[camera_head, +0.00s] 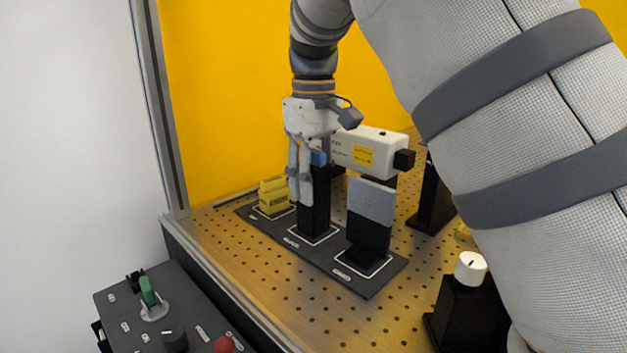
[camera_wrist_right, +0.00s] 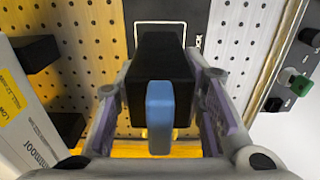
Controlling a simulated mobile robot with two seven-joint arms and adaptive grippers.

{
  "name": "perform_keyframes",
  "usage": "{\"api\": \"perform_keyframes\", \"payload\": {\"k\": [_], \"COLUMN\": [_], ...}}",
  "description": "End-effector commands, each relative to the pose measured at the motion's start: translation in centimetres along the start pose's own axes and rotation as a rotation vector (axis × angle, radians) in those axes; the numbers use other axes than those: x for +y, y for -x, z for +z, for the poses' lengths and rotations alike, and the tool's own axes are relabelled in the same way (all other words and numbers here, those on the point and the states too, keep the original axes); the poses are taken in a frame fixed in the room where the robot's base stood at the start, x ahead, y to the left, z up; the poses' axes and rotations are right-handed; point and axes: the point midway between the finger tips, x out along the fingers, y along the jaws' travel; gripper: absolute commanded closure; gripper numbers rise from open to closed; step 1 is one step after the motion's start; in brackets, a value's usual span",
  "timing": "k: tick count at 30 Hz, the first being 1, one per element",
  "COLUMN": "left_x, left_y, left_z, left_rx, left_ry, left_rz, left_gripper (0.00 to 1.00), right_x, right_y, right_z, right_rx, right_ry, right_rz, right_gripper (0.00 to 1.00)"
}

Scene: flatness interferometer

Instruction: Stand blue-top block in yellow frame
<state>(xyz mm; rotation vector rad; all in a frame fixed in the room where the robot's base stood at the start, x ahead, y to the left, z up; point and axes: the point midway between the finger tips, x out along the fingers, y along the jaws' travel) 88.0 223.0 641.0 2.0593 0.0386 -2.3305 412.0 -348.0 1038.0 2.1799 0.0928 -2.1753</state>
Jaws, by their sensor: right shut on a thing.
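My right gripper (camera_head: 301,170) points down from above and is shut on the upper part of the blue-top block (camera_head: 315,208), a tall black block held upright. Its blue top (camera_head: 318,158) shows between the fingers, also in the wrist view (camera_wrist_right: 160,118). The block's foot is at the middle white outline (camera_head: 312,241) on the dark plate (camera_head: 355,283); I cannot tell if it touches. A yellow ribbed piece (camera_head: 273,194) stands at the left outline. No clearly yellow outline shows. My left gripper is out of view.
A grey-topped black block (camera_head: 371,205) stands at the right outline, close by. A white laser-like box (camera_head: 370,147) is behind. A white knob on a black stand (camera_head: 470,268) is at right. A control box (camera_head: 175,315) with green lever and red button is front left.

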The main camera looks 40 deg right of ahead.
Motion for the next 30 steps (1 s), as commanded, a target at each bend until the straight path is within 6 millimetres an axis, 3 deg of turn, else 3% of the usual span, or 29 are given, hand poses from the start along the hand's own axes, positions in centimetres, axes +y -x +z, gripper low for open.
{"api": "perform_keyframes", "payload": {"k": [30], "left_x": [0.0], "left_y": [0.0], "left_z": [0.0], "left_rx": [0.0], "left_ry": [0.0], "left_rz": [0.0], "left_gripper": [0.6], "right_x": [0.0], "right_y": [6.0], "right_z": [0.0], "right_rx": [0.002], "right_ry": [-0.001], "right_rz": [-0.001], "right_gripper": [1.0]}}
